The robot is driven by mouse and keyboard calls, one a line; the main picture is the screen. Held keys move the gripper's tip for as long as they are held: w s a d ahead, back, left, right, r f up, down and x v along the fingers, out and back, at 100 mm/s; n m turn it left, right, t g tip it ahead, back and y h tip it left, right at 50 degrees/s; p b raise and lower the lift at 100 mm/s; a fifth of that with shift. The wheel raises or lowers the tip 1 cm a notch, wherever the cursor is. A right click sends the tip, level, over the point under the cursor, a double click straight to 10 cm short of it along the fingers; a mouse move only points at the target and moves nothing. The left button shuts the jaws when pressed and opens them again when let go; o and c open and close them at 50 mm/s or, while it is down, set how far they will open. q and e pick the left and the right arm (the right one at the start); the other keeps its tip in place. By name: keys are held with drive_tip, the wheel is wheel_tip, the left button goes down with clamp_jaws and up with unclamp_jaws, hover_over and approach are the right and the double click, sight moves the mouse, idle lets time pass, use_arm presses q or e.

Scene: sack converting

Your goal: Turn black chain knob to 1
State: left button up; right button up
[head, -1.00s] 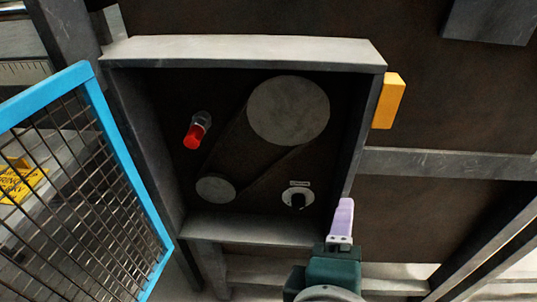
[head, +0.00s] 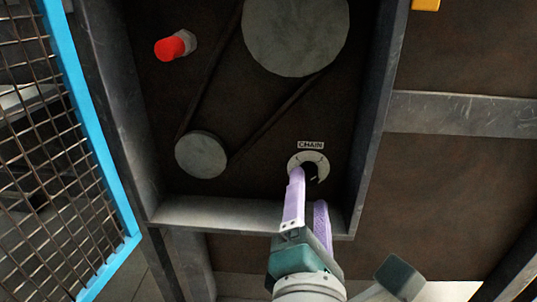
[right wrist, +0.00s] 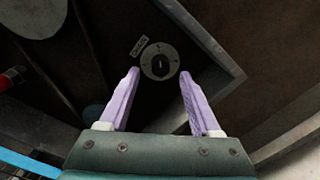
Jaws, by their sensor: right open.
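The black chain knob (head: 312,173) sits on a pale round dial plate (head: 319,159) under a small "CHAIN" label (head: 311,145), low on the right of the recessed panel. In the head view a finger partly hides the knob. My right gripper (head: 308,188) is open, its lilac fingers reaching up to the dial. In the right wrist view the knob (right wrist: 158,64) shows just beyond and between the two fingertips (right wrist: 159,74), with nothing between the fingers. A light pointer mark shows on the knob, but the numbers are too small to read.
The panel has a raised frame whose bottom ledge (head: 215,213) lies below the dial. A blue-framed mesh guard (head: 95,150) stands open at left.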

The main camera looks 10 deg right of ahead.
sight(309, 181)
drive_tip(key=b+x, duration=0.1)
drive_tip(key=x, duration=0.3)
clamp_jaws()
idle(0.5)
